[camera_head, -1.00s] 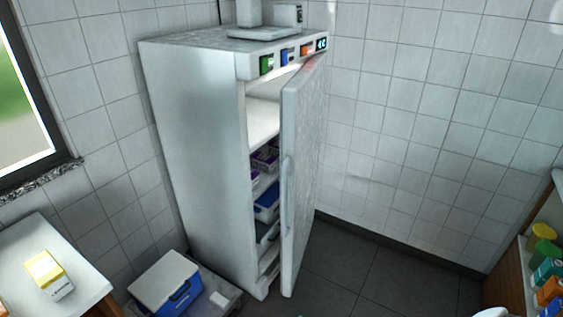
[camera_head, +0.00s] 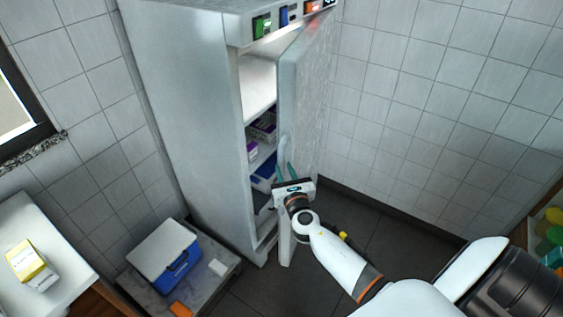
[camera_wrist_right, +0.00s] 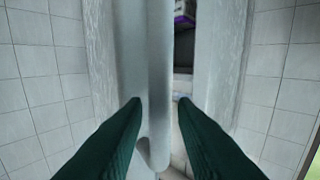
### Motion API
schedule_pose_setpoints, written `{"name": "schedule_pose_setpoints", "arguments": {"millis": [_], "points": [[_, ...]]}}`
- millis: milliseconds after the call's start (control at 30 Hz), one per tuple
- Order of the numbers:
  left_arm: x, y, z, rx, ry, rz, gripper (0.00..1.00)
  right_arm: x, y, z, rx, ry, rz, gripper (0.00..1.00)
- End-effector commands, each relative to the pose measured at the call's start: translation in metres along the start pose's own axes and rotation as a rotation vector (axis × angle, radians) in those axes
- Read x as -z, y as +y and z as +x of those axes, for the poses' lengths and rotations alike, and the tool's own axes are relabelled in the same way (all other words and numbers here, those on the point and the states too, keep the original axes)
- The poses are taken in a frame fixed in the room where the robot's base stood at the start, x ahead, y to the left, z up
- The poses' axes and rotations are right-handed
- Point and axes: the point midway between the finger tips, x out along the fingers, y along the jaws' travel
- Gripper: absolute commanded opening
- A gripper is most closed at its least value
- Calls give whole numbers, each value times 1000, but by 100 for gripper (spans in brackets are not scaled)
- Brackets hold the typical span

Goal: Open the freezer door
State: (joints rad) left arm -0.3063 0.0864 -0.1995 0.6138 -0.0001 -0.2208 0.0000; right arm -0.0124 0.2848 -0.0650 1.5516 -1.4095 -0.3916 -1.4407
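The tall white freezer (camera_head: 185,110) stands against the tiled wall. Its door (camera_head: 310,100) is ajar, swung partway out on the right, with shelves showing through the gap. The pale vertical door handle (camera_head: 285,148) also shows in the right wrist view (camera_wrist_right: 157,65). My right gripper (camera_head: 284,172) is at the lower part of the handle in the head view. In the right wrist view its two dark green fingers (camera_wrist_right: 159,101) are spread apart, with the handle running between and behind the tips. I cannot tell whether they touch it. My left gripper is not in view.
A blue cooler with a white lid (camera_head: 165,252) sits on a low grey slab left of the freezer. A white counter with a yellow-and-white box (camera_head: 31,266) is at the far left. A shelf with colored jars (camera_head: 549,238) is at the right edge. Dark floor shows beside the door.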

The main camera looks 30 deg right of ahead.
Motion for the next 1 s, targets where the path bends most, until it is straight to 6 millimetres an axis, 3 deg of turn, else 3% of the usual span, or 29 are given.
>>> {"name": "schedule_pose_setpoints", "arguments": {"millis": [100,233,600,767,1000], "points": [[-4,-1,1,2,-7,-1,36,0,0,20,-1,1,0,25],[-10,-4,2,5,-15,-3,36,-1,0,32,0,-1,1,25],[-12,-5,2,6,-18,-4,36,0,0,37,0,-1,2,25],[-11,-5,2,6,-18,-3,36,0,0,37,0,-1,2,1],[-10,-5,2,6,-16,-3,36,-1,0,37,1,-1,1,0]]}}
